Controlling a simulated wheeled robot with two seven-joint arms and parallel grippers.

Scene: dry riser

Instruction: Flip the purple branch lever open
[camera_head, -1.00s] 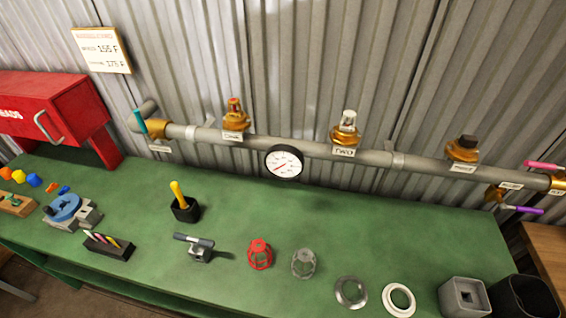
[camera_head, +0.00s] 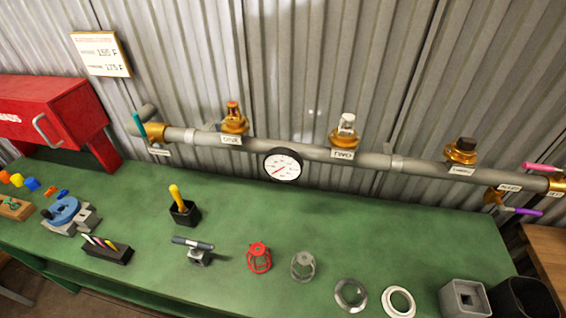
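The purple branch lever (camera_head: 523,211) is at the far right in the head view. It sticks out to the right from a small brass valve (camera_head: 494,197) below the right end of the grey pipe (camera_head: 312,151). The lever lies roughly along the pipe's line, tilted slightly down to the right. A pink lever (camera_head: 543,167) sits just above it, by the brass fitting at the pipe's end. Neither of my grippers shows in the head view.
A green bench (camera_head: 330,225) runs under the pipe. A pressure gauge (camera_head: 283,165) hangs at the middle. A red cage (camera_head: 259,257), a grey cage (camera_head: 303,266), rings, a grey square box (camera_head: 464,298) and a black bin (camera_head: 524,296) line the bench's front right. The bench below the lever is clear.

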